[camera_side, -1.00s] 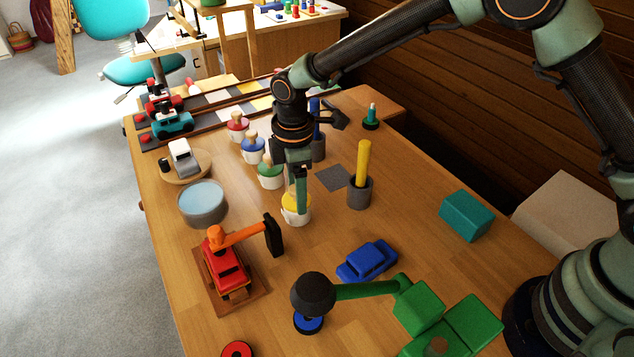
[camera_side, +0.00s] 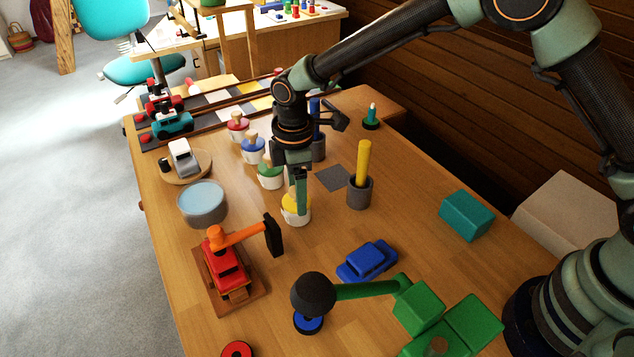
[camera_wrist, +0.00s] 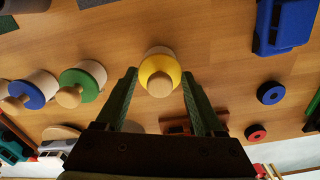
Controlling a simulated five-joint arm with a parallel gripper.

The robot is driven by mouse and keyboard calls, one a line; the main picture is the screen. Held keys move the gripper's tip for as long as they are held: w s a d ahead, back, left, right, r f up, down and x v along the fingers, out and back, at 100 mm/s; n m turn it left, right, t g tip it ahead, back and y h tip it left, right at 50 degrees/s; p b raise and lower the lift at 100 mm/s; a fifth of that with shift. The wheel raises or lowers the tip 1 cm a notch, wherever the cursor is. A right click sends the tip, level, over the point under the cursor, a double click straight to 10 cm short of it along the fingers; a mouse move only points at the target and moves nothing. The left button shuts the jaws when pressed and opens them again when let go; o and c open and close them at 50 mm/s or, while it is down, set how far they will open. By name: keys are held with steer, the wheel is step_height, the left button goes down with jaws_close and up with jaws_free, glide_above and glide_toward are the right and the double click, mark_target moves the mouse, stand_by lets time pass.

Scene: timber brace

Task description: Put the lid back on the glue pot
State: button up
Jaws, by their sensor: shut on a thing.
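The yellow lid (camera_side: 291,201) with a pale wooden knob is at the top of a white pot (camera_side: 297,216) near the table's middle. In the wrist view the yellow lid (camera_wrist: 147,75) lies between my gripper's fingertips, over the pale pot rim (camera_wrist: 158,51). My gripper (camera_side: 301,207) points down and is shut on the yellow lid. I cannot tell whether the lid is fully seated or slightly above the rim. The fingers hide part of lid and pot in the side view.
Green (camera_side: 270,172), blue (camera_side: 253,152) and red (camera_side: 237,129) lidded pots stand in a row behind. A grey cup with a yellow stick (camera_side: 363,162) stands to the right.

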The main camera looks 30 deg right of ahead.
stand_by(0.4)
steer(key=o, duration=1.3)
steer(key=shift+r, duration=3.5)
jaws_close()
steer(key=shift+f, duration=0.55)
steer(key=shift+f, duration=0.35)
